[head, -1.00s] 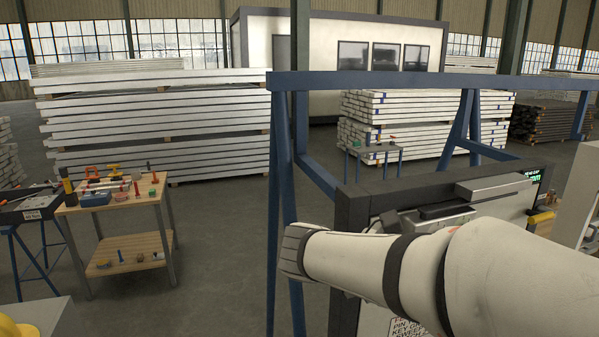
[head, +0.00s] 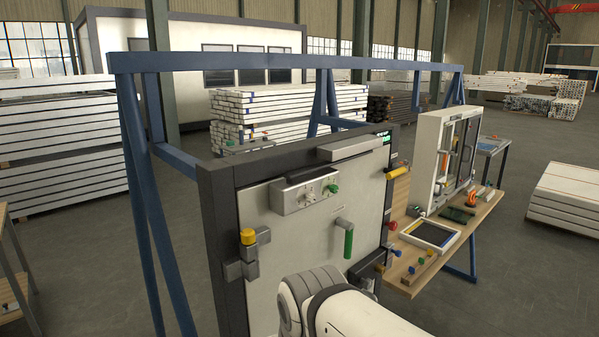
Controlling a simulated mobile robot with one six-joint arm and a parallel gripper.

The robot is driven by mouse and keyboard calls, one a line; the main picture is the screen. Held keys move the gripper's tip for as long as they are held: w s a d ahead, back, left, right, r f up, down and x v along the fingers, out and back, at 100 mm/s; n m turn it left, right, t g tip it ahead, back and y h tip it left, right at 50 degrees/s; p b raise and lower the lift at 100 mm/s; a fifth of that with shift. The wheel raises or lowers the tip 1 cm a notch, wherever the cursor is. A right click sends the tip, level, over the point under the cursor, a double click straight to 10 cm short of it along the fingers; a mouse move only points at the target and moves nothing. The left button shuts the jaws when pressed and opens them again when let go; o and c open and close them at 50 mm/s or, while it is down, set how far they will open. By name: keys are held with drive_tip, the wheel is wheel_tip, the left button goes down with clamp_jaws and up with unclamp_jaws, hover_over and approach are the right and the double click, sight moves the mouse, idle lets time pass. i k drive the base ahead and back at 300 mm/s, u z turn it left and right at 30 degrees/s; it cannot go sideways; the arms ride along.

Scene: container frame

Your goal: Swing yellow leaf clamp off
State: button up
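A pale panel in a dark frame (head: 208,215) stands upright in the middle of the head view. At its left edge is a grey clamp-like block with a yellow cap (head: 248,237). A yellow handle with a dark end (head: 397,172) sticks out at the panel's right edge. I cannot tell for certain which of these is the leaf clamp. A green-gripped handle (head: 348,242) and a grey box with a green knob (head: 306,192) are on the panel face. My white arm covers the panel's lower part. My gripper does not show.
A blue steel frame (head: 290,62) surrounds the panel, with a post at left. A wooden bench (head: 478,218) at right holds a framed tray (head: 429,234), a white cabinet (head: 430,150) and small parts.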

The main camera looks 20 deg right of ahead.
sight(398, 170)
drive_tip(key=z, duration=1.2)
drive_tip(key=k, duration=1.25)
drive_tip(key=z, duration=0.6)
drive_tip(key=i, duration=2.35)
drive_tip(key=u, duration=0.6)
drive_tip(key=k, duration=0.9)
drive_tip(key=u, duration=0.2)
